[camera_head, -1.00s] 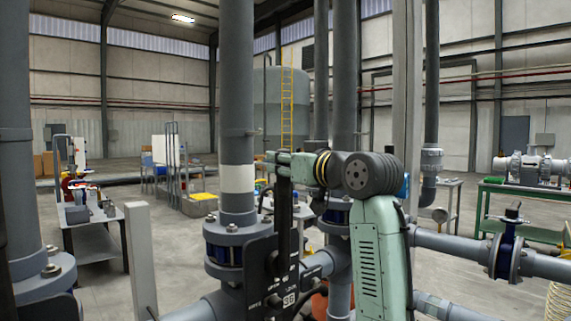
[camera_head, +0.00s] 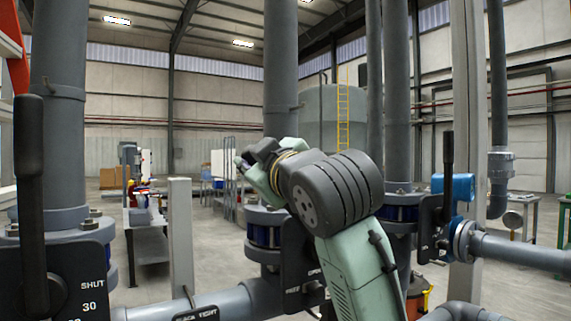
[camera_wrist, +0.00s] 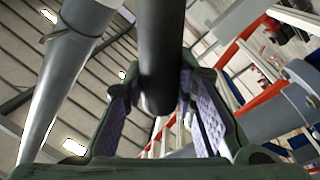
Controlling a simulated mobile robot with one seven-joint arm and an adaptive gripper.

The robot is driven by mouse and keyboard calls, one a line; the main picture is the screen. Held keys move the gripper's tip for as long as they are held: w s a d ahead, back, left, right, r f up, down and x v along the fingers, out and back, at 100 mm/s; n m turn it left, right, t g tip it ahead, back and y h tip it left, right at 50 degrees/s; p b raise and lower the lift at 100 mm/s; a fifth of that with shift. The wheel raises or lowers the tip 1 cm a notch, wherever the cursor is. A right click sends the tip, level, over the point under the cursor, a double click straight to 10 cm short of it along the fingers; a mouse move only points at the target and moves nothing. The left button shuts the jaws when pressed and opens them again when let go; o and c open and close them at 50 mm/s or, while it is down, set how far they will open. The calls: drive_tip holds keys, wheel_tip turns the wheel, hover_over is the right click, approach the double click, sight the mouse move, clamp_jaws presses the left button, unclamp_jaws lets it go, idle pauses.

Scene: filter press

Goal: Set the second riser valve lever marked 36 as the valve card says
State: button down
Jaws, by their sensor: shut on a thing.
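The second riser's black valve plate (camera_head: 296,262) stands in the middle of the head view, with an OPEN label showing. My arm covers much of it; its number and lever are hidden there. In the wrist view a thick black lever handle (camera_wrist: 160,40) runs down between the two purple-padded fingers of my gripper (camera_wrist: 158,85), which is shut on it. In the head view my gripper (camera_head: 243,168) is small and partly hidden beyond my wrist, to the upper left of the plate. I cannot make out the valve card.
At left, a nearer plate (camera_head: 78,285) marked 30 carries an upright black lever (camera_head: 29,165). Another upright lever (camera_head: 448,175) stands at right beside a blue box (camera_head: 460,187). A pale post (camera_head: 181,240) and horizontal pipes (camera_head: 520,250) crowd the front.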

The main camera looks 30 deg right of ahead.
drive_tip(key=a+f+n+y+b, duration=0.1)
drive_tip(key=a+f+n+b, duration=0.3)
drive_tip(key=f, duration=0.5)
drive_tip(key=a+f+n+y+b, duration=0.1)
drive_tip(key=a+f+n+b, duration=0.3)
drive_tip(key=f+n+b, duration=0.3)
drive_tip(key=shift+s+a+f+n+t+b, duration=0.15)
drive_tip(key=shift+s+f+n+t+b, duration=0.2)
drive_tip(key=shift+f, duration=0.95)
drive_tip(key=c, duration=1.6)
unclamp_jaws()
drive_tip(key=o, duration=0.3)
drive_tip(key=shift+s, duration=0.1)
drive_tip(key=s+d+f, duration=0.1)
drive_tip(key=s, duration=1)
drive_tip(key=shift+s+f, duration=0.35)
